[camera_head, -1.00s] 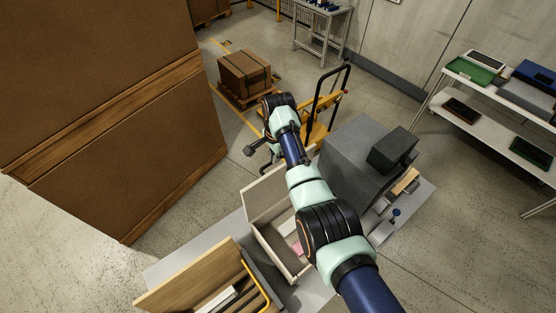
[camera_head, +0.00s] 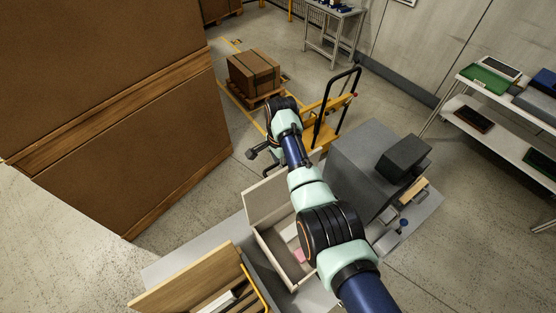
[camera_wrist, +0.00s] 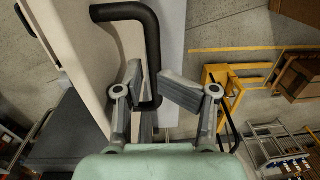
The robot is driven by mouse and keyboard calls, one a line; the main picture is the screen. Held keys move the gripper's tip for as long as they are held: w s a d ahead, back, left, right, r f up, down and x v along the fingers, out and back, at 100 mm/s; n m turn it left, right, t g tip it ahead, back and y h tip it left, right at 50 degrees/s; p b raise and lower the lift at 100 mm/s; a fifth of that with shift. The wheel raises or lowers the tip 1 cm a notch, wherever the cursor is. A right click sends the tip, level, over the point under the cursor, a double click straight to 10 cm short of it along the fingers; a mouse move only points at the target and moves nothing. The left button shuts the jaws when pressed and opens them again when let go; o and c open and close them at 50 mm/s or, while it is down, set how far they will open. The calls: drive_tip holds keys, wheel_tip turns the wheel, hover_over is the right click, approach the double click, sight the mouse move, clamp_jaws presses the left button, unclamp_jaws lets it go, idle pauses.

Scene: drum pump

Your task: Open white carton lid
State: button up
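The white carton (camera_head: 268,247) stands on a grey table in the head view, with its inside showing and a pink item (camera_head: 299,256) in it. Its lid (camera_head: 264,202) is raised, standing up along the far side; my arm covers part of it. In the wrist view a pale panel (camera_wrist: 72,30), apparently the lid, runs along the left with a black bent handle (camera_wrist: 151,42). My gripper (camera_wrist: 150,82) is open. Its fingers lie on either side of the handle's lower end, the left finger close to it; contact cannot be told.
A wooden-lidded box (camera_head: 190,280) stands front left of the carton. A grey machine (camera_head: 360,165) is close on its right. A yellow cart (camera_head: 326,128) stands behind. Large brown crates (camera_head: 120,130) fill the left; floor beyond is partly clear.

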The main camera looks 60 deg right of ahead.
wheel_tip(320, 180, up, 12)
drive_tip(key=shift+s, duration=0.3)
